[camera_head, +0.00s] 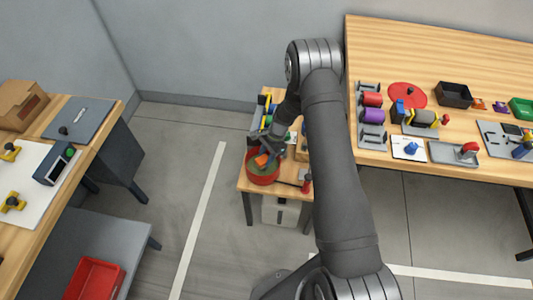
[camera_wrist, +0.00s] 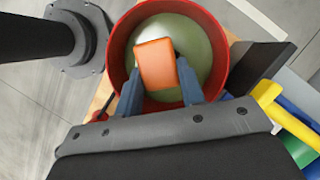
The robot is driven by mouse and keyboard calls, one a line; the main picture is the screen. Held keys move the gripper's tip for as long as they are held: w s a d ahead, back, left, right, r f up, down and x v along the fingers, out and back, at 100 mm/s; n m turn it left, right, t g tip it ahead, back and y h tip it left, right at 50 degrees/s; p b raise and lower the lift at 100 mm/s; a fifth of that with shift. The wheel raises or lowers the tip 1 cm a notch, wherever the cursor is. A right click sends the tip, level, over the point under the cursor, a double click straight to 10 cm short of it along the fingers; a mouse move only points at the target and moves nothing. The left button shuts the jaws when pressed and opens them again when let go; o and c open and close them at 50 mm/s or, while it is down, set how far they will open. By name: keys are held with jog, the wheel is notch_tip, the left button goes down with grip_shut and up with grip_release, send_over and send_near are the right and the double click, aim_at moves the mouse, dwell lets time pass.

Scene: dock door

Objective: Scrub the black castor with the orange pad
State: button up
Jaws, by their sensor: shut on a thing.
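My gripper (camera_wrist: 158,88) has its two blue fingers shut on the sides of the orange pad (camera_wrist: 155,62). The pad is over the red tub (camera_wrist: 115,48), which holds a murky green liquid; I cannot tell whether the pad touches it. In the head view the pad (camera_head: 262,160) shows as a small orange patch within the red tub (camera_head: 262,180), below my gripper (camera_head: 267,152). I cannot pick out the black castor with certainty. A small black item (camera_head: 63,130) sits on a grey plate on the left bench, too small to identify.
The tub stands on a small wooden table (camera_head: 285,190) beside a rack with yellow, green and blue items (camera_head: 265,112). A red-and-black item (camera_head: 306,183) is at its right edge. The right bench (camera_head: 450,45) carries several fixtures and bins. The left bench holds a cardboard box (camera_head: 22,105).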

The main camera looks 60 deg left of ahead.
jog(key=shift+w+a, duration=0.8)
jog(key=shift+a, duration=0.05)
jog(key=shift+s+d, duration=0.95)
jog(key=shift+d, duration=0.05)
jog(key=shift+s+d+r, duration=0.1)
jog(key=shift+r, duration=3.95)
